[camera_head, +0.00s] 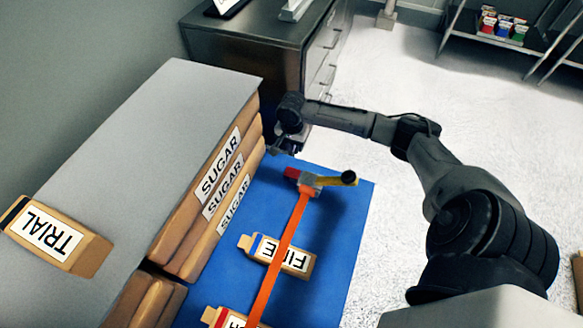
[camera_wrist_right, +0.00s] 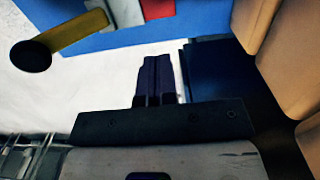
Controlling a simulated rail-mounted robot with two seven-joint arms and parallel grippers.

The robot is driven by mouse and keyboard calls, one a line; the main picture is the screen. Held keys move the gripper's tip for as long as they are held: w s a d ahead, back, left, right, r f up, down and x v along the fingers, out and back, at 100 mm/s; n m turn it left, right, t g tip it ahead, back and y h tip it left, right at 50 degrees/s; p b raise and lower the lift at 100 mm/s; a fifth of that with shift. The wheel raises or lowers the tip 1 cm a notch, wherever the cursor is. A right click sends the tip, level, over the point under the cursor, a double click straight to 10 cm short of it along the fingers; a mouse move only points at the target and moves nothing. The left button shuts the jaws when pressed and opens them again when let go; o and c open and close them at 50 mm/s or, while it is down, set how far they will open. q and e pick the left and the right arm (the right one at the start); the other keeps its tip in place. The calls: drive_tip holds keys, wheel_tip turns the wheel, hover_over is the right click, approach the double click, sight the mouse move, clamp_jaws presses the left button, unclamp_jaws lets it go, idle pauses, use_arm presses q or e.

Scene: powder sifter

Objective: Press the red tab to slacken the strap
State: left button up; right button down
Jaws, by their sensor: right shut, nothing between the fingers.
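The red tab (camera_head: 291,173) sticks out at the left side of a grey buckle (camera_head: 311,181) on the blue surface (camera_head: 335,215). It also shows at the top of the right wrist view (camera_wrist_right: 158,8). An orange strap (camera_head: 284,240) runs from the buckle over a pouch labelled FINE (camera_head: 297,260). A yellow lever (camera_head: 331,180) with a black knob (camera_head: 349,178) extends right from the buckle. My right gripper (camera_head: 280,151) is just beyond the tab, apart from it. Its fingers (camera_wrist_right: 156,60) are shut and empty. My left gripper is out of view.
Stacked SUGAR bags (camera_head: 222,190) stand left of the blue surface, under a grey top (camera_head: 150,130) bearing a TRIAL pouch (camera_head: 50,235). A dark drawer cabinet (camera_head: 270,60) is behind my gripper. Open white floor (camera_head: 400,75) lies to the right.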

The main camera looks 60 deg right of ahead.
drive_tip(key=shift+a+f, duration=0.1)
drive_tip(key=shift+a, duration=0.1)
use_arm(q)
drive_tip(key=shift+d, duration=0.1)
use_arm(e)
drive_tip(key=shift+d, duration=0.1)
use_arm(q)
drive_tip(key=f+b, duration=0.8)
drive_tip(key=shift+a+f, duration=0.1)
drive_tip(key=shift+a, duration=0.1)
use_arm(e)
approach(291, 172)
wheel_tip(291, 172, down, 6)
drive_tip(key=shift+s+r, duration=0.1)
use_arm(q)
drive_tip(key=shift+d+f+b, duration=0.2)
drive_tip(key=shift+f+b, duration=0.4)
drive_tip(key=shift+b, duration=0.15)
use_arm(e)
drive_tip(key=shift+f, duration=0.85)
